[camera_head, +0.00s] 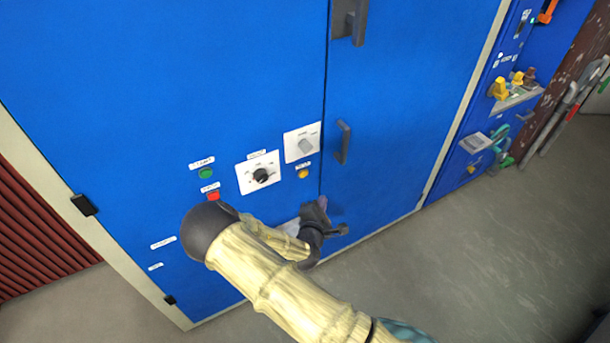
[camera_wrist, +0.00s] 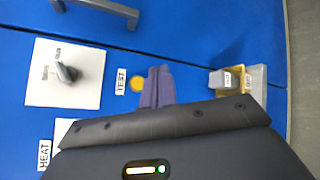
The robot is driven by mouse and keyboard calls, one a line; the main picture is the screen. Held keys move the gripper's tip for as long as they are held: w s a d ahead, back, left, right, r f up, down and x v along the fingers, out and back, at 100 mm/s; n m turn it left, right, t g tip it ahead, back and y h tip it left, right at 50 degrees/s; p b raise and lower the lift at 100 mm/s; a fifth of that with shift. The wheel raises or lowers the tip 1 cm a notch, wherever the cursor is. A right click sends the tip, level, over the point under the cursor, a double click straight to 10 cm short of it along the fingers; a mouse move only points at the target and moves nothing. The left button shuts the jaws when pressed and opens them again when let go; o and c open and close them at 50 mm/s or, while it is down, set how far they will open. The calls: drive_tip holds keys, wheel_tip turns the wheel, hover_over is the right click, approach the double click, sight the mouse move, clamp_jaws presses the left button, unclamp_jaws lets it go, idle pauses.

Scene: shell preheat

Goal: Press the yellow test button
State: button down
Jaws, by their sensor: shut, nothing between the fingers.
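The yellow test button (camera_head: 302,174) is a small round button on the blue cabinet door, below a white switch plate. In the wrist view the yellow button (camera_wrist: 137,84) sits beside a label reading TEST. My gripper (camera_head: 321,203) is just below and right of the button in the head view. In the wrist view my gripper (camera_wrist: 159,72) shows as closed purple-grey fingers, empty, with tips right beside the button. I cannot tell whether they touch the door; they do not cover the button.
A green button (camera_head: 206,173), a red button (camera_head: 213,196), a black-knob dial plate (camera_head: 258,173) and a grey-knob switch plate (camera_head: 302,143) are nearby. A door handle (camera_head: 343,142) sticks out to the right. A shelf with yellow items (camera_head: 515,97) is farther right.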

sight(304, 174)
drive_tip(key=w+a+b, duration=0.2)
drive_tip(key=w+a, duration=0.2)
drive_tip(key=w, duration=0.3)
drive_tip(key=shift+w+a+b, duration=0.2)
drive_tip(key=shift+a+b, duration=0.15)
drive_tip(key=shift+a, duration=0.05)
idle(2.0)
drive_tip(key=shift+w+a, duration=0.25)
drive_tip(key=shift+w, duration=0.05)
drive_tip(key=shift+w+a+b, duration=0.25)
drive_tip(key=shift+w+b, duration=0.1)
drive_tip(key=shift+b, duration=0.1)
idle(0.7)
idle(0.4)
drive_tip(key=shift+s+d+p, duration=0.3)
drive_tip(key=shift+s+d, duration=0.2)
drive_tip(key=shift+s, duration=0.2)
